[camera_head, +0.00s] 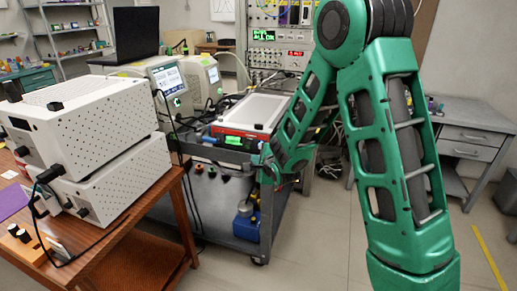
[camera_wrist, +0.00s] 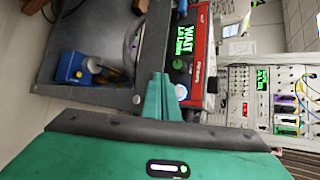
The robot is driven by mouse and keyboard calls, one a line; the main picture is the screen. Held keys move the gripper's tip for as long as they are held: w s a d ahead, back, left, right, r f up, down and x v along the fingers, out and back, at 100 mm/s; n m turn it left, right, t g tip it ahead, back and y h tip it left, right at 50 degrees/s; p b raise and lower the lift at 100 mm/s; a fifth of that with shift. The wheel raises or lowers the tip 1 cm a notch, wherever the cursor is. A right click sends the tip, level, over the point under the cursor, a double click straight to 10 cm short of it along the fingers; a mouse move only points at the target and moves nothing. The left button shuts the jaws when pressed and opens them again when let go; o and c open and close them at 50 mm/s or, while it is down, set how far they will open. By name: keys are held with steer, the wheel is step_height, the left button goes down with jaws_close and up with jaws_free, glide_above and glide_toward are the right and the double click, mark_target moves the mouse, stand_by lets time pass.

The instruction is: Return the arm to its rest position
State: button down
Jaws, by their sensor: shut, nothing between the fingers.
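My green arm (camera_head: 395,150) is raised and bent across the right half of the head view. Its far link slants down to the left toward the cart. In the wrist view my gripper (camera_wrist: 162,80) has its green fingers together with nothing held. The fingertips point toward the cart and the red device (camera_wrist: 200,55), which has a lit green display. In the head view this red device (camera_head: 225,131) sits on the cart top behind the arm's lower end. I cannot tell the exact gap between fingers and cart.
A grey cart (camera_head: 222,160) stands mid-scene, with a blue pump (camera_head: 246,222) on its lower shelf. White perforated boxes (camera_head: 85,125) sit on a wooden table (camera_head: 125,225) at left. A grey desk (camera_head: 470,125) stands at right. The floor (camera_head: 320,250) in front is clear.

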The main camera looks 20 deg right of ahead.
steer(key=s+d+r+n+g+h, duration=0.2)
steer(key=s+d+n+g, duration=0.1)
steer(key=s+d, duration=0.55)
steer(key=s+d+r+n+g+h, duration=0.1)
steer(key=s+d+r+n+g, duration=0.25)
steer(key=s+d, duration=0.5)
steer(key=s+r+n+g+y, duration=0.2)
steer(key=s+n+g, duration=0.4)
steer(key=s, duration=2.4)
steer(key=shift+s+d+r+n, duration=0.4)
steer(key=shift+r+n, duration=0.2)
steer(key=shift+n, duration=0.45)
steer(key=shift+g, duration=0.25)
steer(key=shift+w+f, duration=0.25)
steer(key=shift+w, duration=0.4)
